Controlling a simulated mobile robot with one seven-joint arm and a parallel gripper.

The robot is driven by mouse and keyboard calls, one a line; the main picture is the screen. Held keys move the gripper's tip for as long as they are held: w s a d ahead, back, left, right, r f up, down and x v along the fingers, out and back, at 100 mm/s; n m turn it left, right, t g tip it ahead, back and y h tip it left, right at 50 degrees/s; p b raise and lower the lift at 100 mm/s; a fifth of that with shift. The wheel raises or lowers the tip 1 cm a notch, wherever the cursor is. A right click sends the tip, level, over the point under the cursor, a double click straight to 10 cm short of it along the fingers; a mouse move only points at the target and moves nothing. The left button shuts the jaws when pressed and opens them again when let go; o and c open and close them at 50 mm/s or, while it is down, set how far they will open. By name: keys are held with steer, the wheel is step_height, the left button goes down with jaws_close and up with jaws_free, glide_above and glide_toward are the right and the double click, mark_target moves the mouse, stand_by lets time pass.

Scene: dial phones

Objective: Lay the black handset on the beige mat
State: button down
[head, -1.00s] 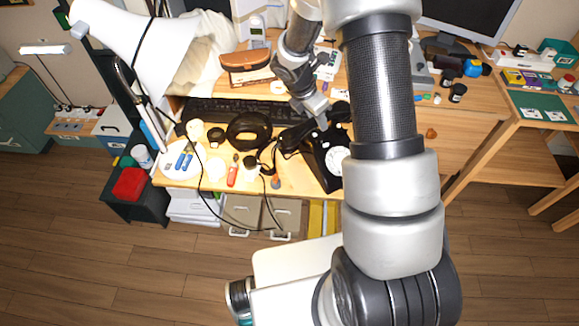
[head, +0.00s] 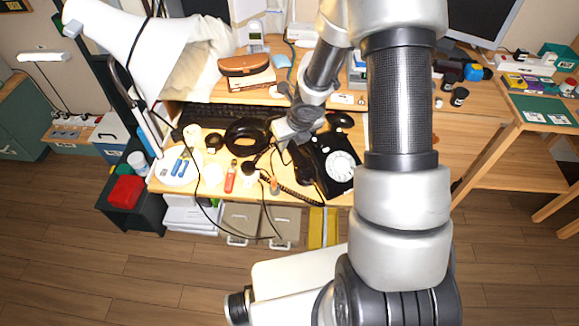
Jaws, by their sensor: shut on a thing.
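The black dial phone (head: 336,160) with its white dial stands near the front edge of the desk. The black handset (head: 303,167) shows as a dark long shape along the phone's left side, just below my gripper. My gripper (head: 284,146) points down and left at its upper end and is shut on it; the fingertips are small and partly hidden against the dark shapes. I cannot pick out the beige mat from the light desk top.
A black ring-shaped object (head: 246,137) and a red bottle (head: 230,178) lie left of the gripper. A white round plate (head: 168,172) with blue items is farther left. A dark keyboard (head: 225,112) lies behind.

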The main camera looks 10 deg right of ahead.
step_height(320, 180, down, 8)
steer(key=b, duration=0.5)
steer(key=shift+f+b, duration=0.25)
steer(key=shift+b, duration=0.1)
steer(key=shift+f, duration=0.15)
steer(key=c, duration=1.4)
jaws_free()
steer(key=shift+c, duration=0.2)
